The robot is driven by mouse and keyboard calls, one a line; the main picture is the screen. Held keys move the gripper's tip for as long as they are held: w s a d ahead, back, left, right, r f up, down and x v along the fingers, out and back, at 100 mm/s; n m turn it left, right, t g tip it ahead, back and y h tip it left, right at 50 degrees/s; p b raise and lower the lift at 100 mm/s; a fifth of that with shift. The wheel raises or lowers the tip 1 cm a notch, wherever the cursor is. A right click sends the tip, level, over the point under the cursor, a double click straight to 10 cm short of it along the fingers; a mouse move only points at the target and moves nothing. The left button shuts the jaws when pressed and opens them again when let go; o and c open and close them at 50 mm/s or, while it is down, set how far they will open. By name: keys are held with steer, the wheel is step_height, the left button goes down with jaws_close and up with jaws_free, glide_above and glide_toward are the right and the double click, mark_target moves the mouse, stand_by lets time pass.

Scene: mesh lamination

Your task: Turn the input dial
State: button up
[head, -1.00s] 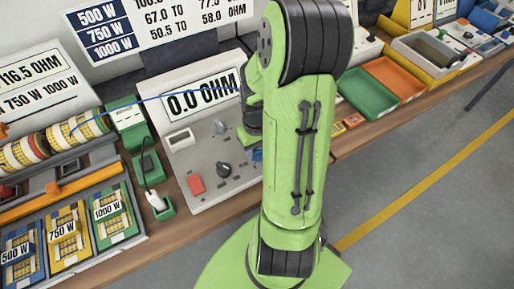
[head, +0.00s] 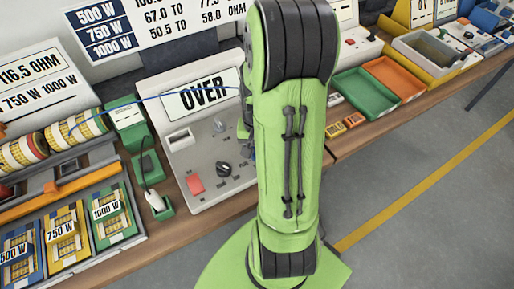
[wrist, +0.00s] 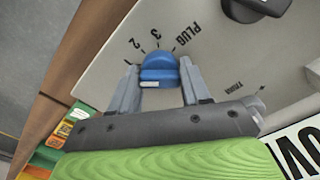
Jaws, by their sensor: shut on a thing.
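The blue input dial (wrist: 158,62) sits on the grey meter panel in the wrist view, with the marks 1, 2, 3 and PLUG printed around its far side. My gripper (wrist: 159,72) is shut on it, one finger on each side. Which mark the dial points to I cannot tell for certain. In the head view my green arm hides the dial and most of the gripper. The meter's display (head: 202,95) reads OVER.
A black knob (head: 223,168) and a red button (head: 195,184) are on the same panel, left of my arm. A blue wire (head: 170,94) runs across above the panel. A green tray (head: 365,93) and an orange tray (head: 394,78) stand to the right.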

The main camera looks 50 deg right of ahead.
steer(key=m, duration=0.7)
steer(key=shift+b, duration=0.3)
steer(key=m, duration=0.8)
steer(key=shift+m, duration=0.3)
steer(key=m, duration=0.9)
steer(key=shift+b, duration=0.3)
steer(key=shift+m, duration=0.4)
steer(key=o, duration=1)
